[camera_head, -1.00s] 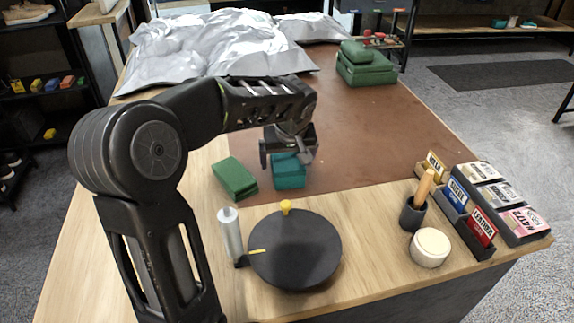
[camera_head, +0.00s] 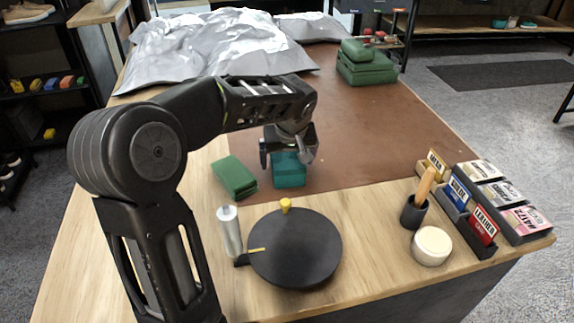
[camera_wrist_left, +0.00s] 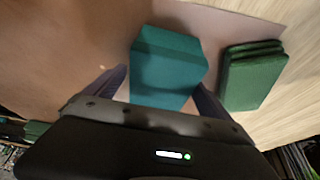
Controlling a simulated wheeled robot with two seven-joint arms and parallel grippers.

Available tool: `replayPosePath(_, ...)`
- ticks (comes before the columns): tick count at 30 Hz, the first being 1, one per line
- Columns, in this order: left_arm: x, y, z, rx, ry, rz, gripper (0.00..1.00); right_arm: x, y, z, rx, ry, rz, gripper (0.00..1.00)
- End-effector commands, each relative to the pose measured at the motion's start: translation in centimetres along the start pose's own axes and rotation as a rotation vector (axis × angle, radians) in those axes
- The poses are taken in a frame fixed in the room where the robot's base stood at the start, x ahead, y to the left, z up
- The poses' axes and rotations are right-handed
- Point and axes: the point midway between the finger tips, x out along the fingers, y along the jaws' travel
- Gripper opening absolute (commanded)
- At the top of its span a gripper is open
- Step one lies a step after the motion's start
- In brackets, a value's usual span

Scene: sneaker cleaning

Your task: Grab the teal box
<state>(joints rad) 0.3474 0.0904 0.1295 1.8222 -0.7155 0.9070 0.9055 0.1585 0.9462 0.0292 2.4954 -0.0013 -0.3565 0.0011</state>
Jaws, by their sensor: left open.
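The teal box (camera_head: 289,175) lies on the brown mat (camera_head: 350,140) near its front edge, just below my left gripper in the head view. My left gripper (camera_head: 288,160) is open, with one finger on each side of the box. In the left wrist view the teal box (camera_wrist_left: 168,66) sits between the two dark fingers (camera_wrist_left: 160,88), and its far part reaches out beyond them. I cannot tell whether the fingers touch it. The gripper hides the box's back part in the head view. My right gripper is not in view.
A green folded cloth or pad (camera_head: 235,177) lies close left of the box; it also shows in the wrist view (camera_wrist_left: 250,75). A black round disc (camera_head: 295,250) and a silver cylinder (camera_head: 229,232) stand in front. The mat's middle is clear.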

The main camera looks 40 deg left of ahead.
Motion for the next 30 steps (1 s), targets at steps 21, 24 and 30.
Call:
replayPosePath(21, 0.05, -0.02, 0.01, 0.0, 0.0, 0.0, 0.66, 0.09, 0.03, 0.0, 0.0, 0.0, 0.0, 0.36)
replayPosePath(24, 0.05, -0.02, 0.01, 0.0, 0.0, 0.0, 0.58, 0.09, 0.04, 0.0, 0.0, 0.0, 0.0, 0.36)
replayPosePath(30, 0.05, -0.02, 0.02, 0.0, 0.0, 0.0, 0.41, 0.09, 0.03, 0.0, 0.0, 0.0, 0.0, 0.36)
